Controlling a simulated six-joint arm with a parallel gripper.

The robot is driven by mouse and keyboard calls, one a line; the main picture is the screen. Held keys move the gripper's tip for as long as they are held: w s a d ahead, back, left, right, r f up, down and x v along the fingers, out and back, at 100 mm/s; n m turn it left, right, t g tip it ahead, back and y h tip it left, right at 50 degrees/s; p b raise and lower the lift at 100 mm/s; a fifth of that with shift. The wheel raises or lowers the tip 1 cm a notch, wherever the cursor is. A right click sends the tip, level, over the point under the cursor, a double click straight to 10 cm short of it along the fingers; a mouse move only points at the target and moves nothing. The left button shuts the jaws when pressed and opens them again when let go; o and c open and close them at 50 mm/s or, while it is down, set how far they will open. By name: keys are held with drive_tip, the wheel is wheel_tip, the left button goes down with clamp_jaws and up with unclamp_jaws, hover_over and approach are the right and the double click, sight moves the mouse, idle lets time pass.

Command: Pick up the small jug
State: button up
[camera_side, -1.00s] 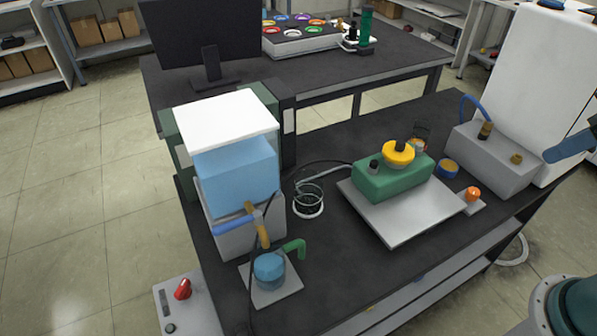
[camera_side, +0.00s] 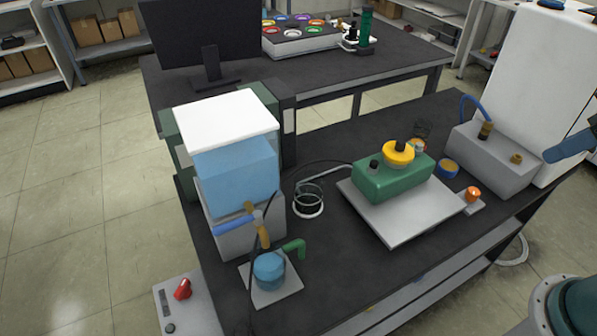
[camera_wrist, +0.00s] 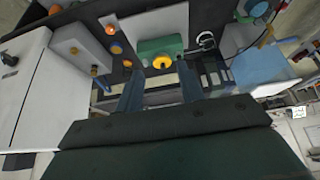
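The small jug (camera_side: 269,270) is blue with a green bent handle on its right. It stands upright on a light grey plate (camera_side: 285,289) at the front left of the bench, below a tap (camera_side: 262,233). In the wrist view a small blue shape at the top right looks like the jug (camera_wrist: 258,9). My gripper (camera_wrist: 160,84) shows in the wrist view with two fingers apart and nothing between them. It is well away from the jug. The side view does not clearly show my gripper.
The blue tank (camera_side: 236,170) with a white lid stands behind the jug. A wire-like ring holder (camera_side: 309,208) is right of it. A green box (camera_side: 392,177) with a yellow top sits on a grey plate. A grey box (camera_side: 492,158) is farther right.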

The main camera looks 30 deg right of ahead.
drive_tip(key=shift+o, duration=0.2)
drive_tip(key=shift+w, duration=0.1)
drive_tip(key=w+a+f+n+g+y, duration=0.15)
drive_tip(key=w+a+f+n, duration=0.4)
drive_tip(key=w+a, duration=0.75)
drive_tip(key=w+a+f+n, duration=0.1)
drive_tip(key=w+a+f, duration=0.1)
drive_tip(key=a+f, duration=0.4)
drive_tip(key=w+a+f+y, duration=0.1)
drive_tip(key=w+a+f, duration=0.1)
drive_tip(key=a+f, duration=0.5)
wheel_tip(320, 180, down, 2)
drive_tip(key=shift+w+a+f+n, duration=0.25)
drive_tip(key=shift+a+n, duration=0.05)
drive_tip(key=shift+n, duration=0.05)
drive_tip(key=x, duration=0.8)
drive_tip(key=shift+f, duration=0.3)
